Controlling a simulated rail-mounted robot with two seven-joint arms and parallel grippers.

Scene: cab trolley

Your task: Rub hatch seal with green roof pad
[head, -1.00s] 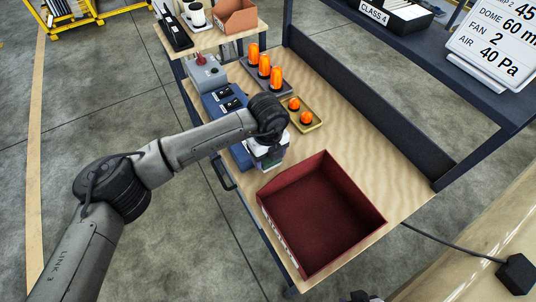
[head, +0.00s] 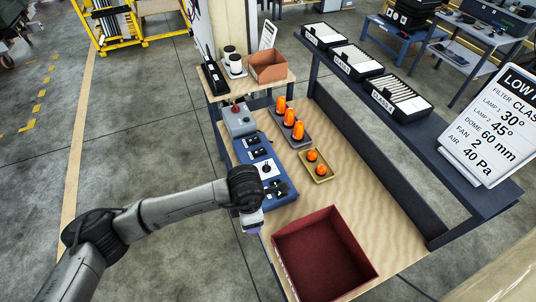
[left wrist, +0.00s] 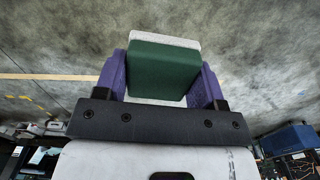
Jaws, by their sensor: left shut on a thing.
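The green roof pad (left wrist: 165,70) is a dark green block with a pale grey-white layer behind it. In the left wrist view it sits between the purple fingers of my left gripper (left wrist: 164,82), which is shut on it. In the head view my left gripper (head: 252,222) points down by the trolley's left edge, beside the lower end of the blue switch panel (head: 262,168). The pad is hardly visible there behind the wrist. I cannot pick out the hatch seal in either view. My right gripper is not in view.
The wooden trolley top (head: 370,205) holds a red bin (head: 325,255), a tray of orange domes (head: 290,130), a yellow tray (head: 316,170) and a grey switch box (head: 238,120). A dark shelf (head: 440,150) with a sign (head: 495,125) stands right. Floor (head: 130,170) is open left.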

